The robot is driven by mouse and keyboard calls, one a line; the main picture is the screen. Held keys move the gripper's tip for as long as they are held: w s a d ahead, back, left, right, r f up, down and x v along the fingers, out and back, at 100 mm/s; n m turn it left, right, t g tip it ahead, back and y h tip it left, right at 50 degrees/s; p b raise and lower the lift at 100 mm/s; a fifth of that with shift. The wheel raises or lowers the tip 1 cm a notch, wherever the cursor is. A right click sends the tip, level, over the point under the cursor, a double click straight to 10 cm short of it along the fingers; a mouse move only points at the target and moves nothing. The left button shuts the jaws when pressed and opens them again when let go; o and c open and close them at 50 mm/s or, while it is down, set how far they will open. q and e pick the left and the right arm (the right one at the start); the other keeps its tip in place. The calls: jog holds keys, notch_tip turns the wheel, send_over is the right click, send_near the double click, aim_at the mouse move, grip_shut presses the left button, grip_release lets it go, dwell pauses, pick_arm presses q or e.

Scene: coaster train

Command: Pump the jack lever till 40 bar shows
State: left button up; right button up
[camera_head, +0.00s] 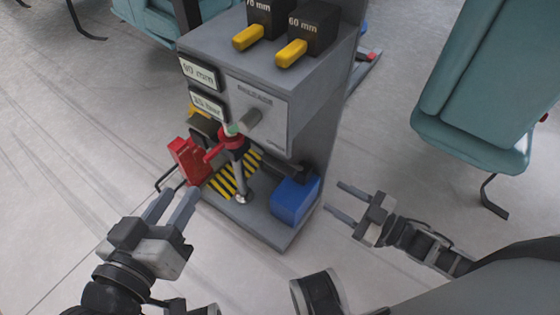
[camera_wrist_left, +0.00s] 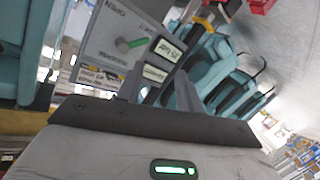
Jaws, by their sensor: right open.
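The jack stand (camera_head: 290,165) is a grey cabinet with two small displays. The upper display (camera_head: 198,73) seems to read 90 mm; the lower one (camera_head: 208,104) shows a bar value too blurred to read surely. A red arm (camera_head: 216,151) sticks out left from the pump post, close to a red block (camera_head: 187,160); whether they join is unclear. My left gripper (camera_head: 181,196) is open just below the red block, with nothing visible between its fingers. The displays also show in the left wrist view (camera_wrist_left: 167,50). My right gripper (camera_head: 336,198) is open and empty, right of the stand.
A blue box (camera_head: 295,198) sits on the stand's base beside a yellow-black striped patch (camera_head: 236,176). The release knob (camera_head: 250,119) is on the front panel. Two yellow-handled blocks (camera_head: 291,53) stand on top. Teal seats (camera_head: 490,85) stand at right.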

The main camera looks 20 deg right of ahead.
aim_at(282, 167)
jog(key=b+x, duration=0.3)
jog(key=x, duration=1.1)
jog(key=shift+s+b, duration=0.15)
jog(key=shift+b, duration=0.15)
jog(key=shift+w+a, duration=0.3)
jog(key=shift+w, duration=0.05)
jog(key=shift+w+a, duration=0.25)
jog(key=shift+w, duration=0.05)
pick_arm(q)
jog(key=shift+s+d+r+n+t+h, duration=0.1)
jog(key=shift+d+r+n+t+h, duration=0.1)
jog(key=shift+d+r+n+h, duration=0.15)
jog(key=shift+s+d+r+n+t+h, duration=0.1)
jog(key=shift+r+n+t+h, duration=0.15)
jog(key=shift+r+h, duration=0.2)
